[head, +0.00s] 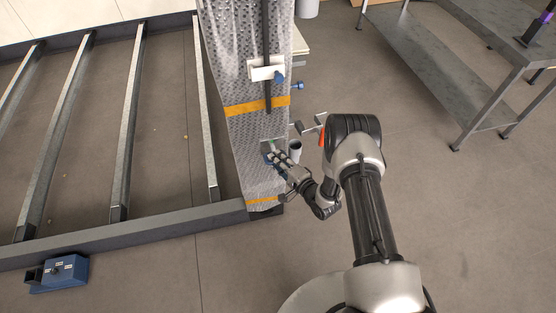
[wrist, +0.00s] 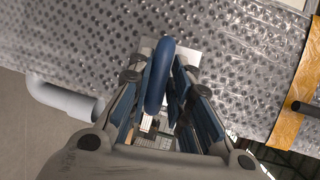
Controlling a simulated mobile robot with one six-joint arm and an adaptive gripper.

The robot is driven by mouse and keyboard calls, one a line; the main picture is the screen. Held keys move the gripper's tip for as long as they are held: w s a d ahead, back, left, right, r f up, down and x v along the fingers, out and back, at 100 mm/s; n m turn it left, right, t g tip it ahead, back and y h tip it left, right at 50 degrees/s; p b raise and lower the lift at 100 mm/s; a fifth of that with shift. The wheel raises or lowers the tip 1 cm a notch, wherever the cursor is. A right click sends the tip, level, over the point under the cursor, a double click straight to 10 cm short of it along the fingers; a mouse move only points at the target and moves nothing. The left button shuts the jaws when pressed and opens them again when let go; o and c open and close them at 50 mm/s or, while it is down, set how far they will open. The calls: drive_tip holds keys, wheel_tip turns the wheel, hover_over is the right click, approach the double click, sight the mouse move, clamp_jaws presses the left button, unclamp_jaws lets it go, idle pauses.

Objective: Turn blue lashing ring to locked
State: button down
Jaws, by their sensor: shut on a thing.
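The blue lashing ring (wrist: 159,78) stands out from a pale plate (wrist: 190,56) on the dimpled metal post in the wrist view. My gripper (wrist: 170,85) has its fingers on either side of the ring and is shut on it. In the head view my gripper (head: 277,156) reaches the lower part of the post (head: 232,85) and covers most of the ring. Small labels show between the fingers in the wrist view, too small to read.
An orange band (head: 256,105) crosses the post above my gripper. A white bracket with a blue knob (head: 279,78) sits higher up. A grey pipe (wrist: 62,97) is left of my gripper in the wrist view. A metal table (head: 420,50) stands right; open floor lies between.

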drive_tip(key=n, duration=0.1)
drive_tip(key=n+h+p, duration=0.1)
drive_tip(key=n+h, duration=0.1)
drive_tip(key=shift+s+f+g+p, duration=0.1)
drive_tip(key=shift+s+g+p, duration=0.2)
drive_tip(key=shift+p, duration=0.1)
drive_tip(key=n+h, duration=0.2)
drive_tip(key=n, duration=0.1)
drive_tip(key=shift+a+h+p, duration=0.1)
drive_tip(key=shift+h+p, duration=0.2)
drive_tip(key=shift+h, duration=0.1)
drive_tip(key=n+h, duration=0.2)
drive_tip(key=n, duration=0.1)
drive_tip(key=shift+t+b, duration=0.4)
drive_tip(key=shift+n+t+h+b, duration=0.4)
drive_tip(key=shift+n+h+b, duration=0.2)
drive_tip(key=shift+n+h, duration=0.45)
drive_tip(key=shift+n, duration=0.25)
drive_tip(key=shift+w, duration=0.1)
drive_tip(key=c, duration=1.7)
unclamp_jaws()
drive_tip(key=shift+o, duration=0.6)
drive_tip(key=shift+w, duration=0.15)
drive_tip(key=shift+r, duration=0.2)
